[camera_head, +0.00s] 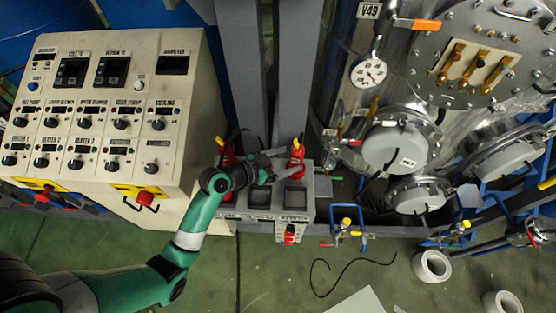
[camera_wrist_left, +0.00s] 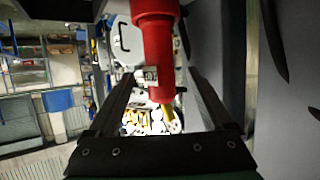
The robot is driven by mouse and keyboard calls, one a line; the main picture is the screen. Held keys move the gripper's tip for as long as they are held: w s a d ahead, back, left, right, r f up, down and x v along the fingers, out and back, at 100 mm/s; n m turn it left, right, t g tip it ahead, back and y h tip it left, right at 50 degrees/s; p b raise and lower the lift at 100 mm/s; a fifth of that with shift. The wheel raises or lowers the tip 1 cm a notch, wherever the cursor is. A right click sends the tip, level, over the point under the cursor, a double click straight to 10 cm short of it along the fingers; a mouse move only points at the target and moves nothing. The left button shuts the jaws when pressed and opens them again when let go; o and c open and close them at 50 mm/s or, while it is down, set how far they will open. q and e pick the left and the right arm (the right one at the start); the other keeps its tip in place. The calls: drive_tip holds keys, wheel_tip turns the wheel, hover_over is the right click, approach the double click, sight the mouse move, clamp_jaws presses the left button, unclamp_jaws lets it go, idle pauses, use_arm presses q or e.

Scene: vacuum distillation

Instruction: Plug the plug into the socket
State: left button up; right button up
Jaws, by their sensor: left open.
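A red plug (camera_head: 297,154) stands at the back right of a grey socket box (camera_head: 306,214) in the head view. The box has dark square openings (camera_head: 295,196) in its top. A second red plug (camera_head: 226,155) is at the box's back left, partly hidden by my arm. My left gripper (camera_head: 286,163) is at the right red plug, fingers pointing towards it. In the left wrist view the red plug (camera_wrist_left: 154,45) sits between the two open fingers (camera_wrist_left: 163,82), with gaps beside it. The plug's lower end and any contact with the fingers are unclear.
A beige control panel (camera_head: 190,65) stands left of the box. Grey steel columns (camera_head: 241,70) rise behind it. A metal vessel (camera_head: 400,95) with valves and gauges is on the right. A black cable (camera_head: 325,283) and white rolls (camera_head: 431,265) lie on the green floor.

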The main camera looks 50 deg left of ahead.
use_arm(q)
drive_tip(key=p+v, duration=0.2)
drive_tip(key=v, duration=0.1)
drive_tip(key=shift+s+r, duration=0.15)
drive_tip(key=shift+r, duration=0.25)
drive_tip(key=shift+s+f, duration=0.1)
drive_tip(key=shift+s, duration=0.3)
drive_tip(key=shift+d, duration=0.1)
